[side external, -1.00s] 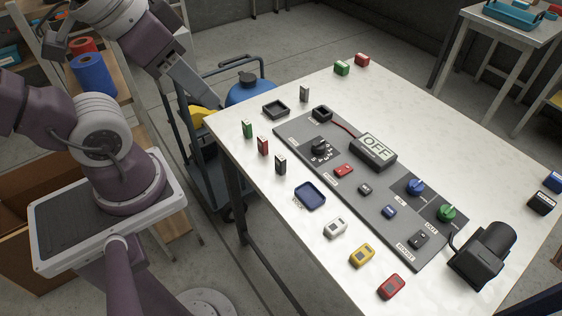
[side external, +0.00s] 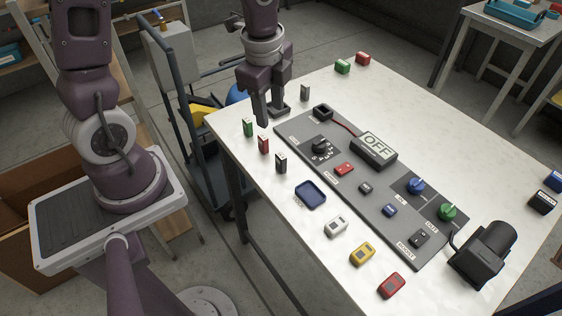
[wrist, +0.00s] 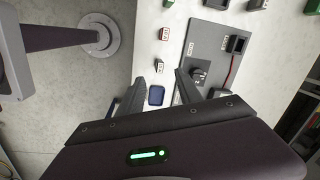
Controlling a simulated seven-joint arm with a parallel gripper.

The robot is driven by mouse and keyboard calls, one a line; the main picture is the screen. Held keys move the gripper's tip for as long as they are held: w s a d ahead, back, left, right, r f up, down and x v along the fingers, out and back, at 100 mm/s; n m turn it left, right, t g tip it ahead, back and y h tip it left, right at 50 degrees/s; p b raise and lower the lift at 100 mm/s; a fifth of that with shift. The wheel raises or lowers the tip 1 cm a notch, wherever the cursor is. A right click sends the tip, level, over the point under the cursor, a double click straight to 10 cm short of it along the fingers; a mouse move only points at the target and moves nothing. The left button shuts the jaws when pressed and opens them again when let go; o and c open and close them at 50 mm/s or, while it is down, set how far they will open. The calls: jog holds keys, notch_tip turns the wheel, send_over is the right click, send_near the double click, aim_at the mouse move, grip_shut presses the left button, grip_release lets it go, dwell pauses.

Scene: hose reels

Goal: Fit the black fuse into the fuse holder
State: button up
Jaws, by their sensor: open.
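The black fuse (side external: 281,163), a small upright block with a pale label, stands on the white table near its left edge, in a row with a red fuse (side external: 263,144) and a green fuse (side external: 248,127). In the wrist view the black fuse (wrist: 159,66) shows just beyond my fingertips. The fuse holder appears to be the black open socket (side external: 322,112) at the far end of the grey panel, with a red wire; it also shows in the wrist view (wrist: 236,44). My gripper (side external: 270,114) is open and empty above the table's left side, pointing down.
The grey panel (side external: 400,235) carries a dial (side external: 320,146), an OFF display (side external: 373,148) and coloured knobs. A blue tray (side external: 310,194) lies near the black fuse. A grey block (side external: 305,92) stands behind. Another black block (side external: 542,202) stands at the far right.

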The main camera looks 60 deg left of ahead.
aim_at(280, 154)
jog(key=f+m, duration=0.1)
jog(key=f, duration=0.1)
jog(key=w+f+m, duration=0.1)
jog(key=f+m, duration=0.1)
jog(key=f, duration=0.1)
jog(key=f+m+g+h, duration=0.1)
jog(key=f, duration=0.2)
jog(key=shift+w+d, duration=0.1)
jog(key=shift+w, duration=0.25)
jog(key=f, duration=0.7)
jog(key=shift+w+d+f, duration=0.1)
jog(key=shift+w, duration=0.1)
grip_shut()
